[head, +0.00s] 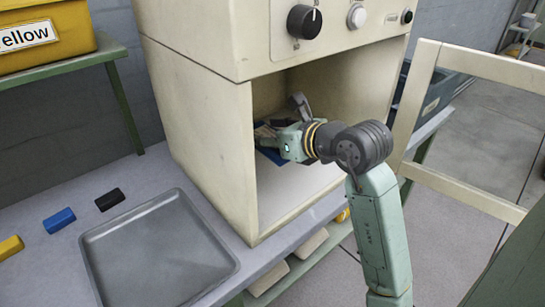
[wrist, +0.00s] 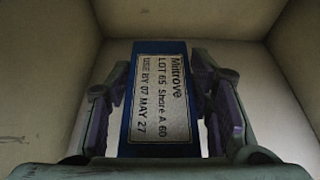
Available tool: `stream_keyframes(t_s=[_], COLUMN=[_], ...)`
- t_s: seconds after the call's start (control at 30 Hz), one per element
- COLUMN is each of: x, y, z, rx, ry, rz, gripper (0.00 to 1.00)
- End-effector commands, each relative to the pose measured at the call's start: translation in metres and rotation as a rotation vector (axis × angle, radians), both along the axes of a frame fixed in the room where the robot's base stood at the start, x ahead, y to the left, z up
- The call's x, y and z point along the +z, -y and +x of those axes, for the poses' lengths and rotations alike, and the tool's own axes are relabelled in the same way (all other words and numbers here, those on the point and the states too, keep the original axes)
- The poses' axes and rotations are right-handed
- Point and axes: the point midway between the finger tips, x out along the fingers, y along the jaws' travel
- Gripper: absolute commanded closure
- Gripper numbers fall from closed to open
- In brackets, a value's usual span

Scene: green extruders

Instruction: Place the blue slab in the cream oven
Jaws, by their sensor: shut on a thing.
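The cream oven (head: 200,125) stands on the bench with its door (head: 465,65) swung open to the right. My gripper (head: 280,138) is inside the oven chamber. In the wrist view my gripper (wrist: 160,105) has its two fingers on either side of the blue slab (wrist: 160,65), shut on it. The slab carries a white printed label facing the camera. In the head view only a small blue edge of the slab (head: 270,155) shows beneath the gripper; the rest is hidden. I cannot tell whether the slab touches the chamber floor.
A grey tray (head: 160,262) lies on the bench in front of the oven. A black block (head: 110,199), a small blue block (head: 59,220) and a yellow block (head: 10,248) lie left of it. A yellow bin (head: 45,45) sits on a raised shelf. Chamber walls surround the gripper closely.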

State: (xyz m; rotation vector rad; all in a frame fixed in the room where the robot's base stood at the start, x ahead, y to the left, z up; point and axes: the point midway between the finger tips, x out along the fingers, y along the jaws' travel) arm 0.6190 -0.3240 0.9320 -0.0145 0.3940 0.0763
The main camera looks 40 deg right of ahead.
Motion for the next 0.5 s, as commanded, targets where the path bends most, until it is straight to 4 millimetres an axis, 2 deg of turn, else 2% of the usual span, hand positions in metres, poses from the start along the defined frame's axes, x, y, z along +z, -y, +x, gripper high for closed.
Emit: stream_keyframes(t_s=[0.1, 0.33, 0.5], x=[-0.019, -0.042, -0.067], y=[0.0, 0.0, 0.0], z=[0.0, 0.0, 0.0], rx=[-0.001, 0.0, -0.001], ry=[0.003, 0.003, 0.003], rz=[0.005, 0.002, 0.004], gripper=[0.9, 0.9, 0.9])
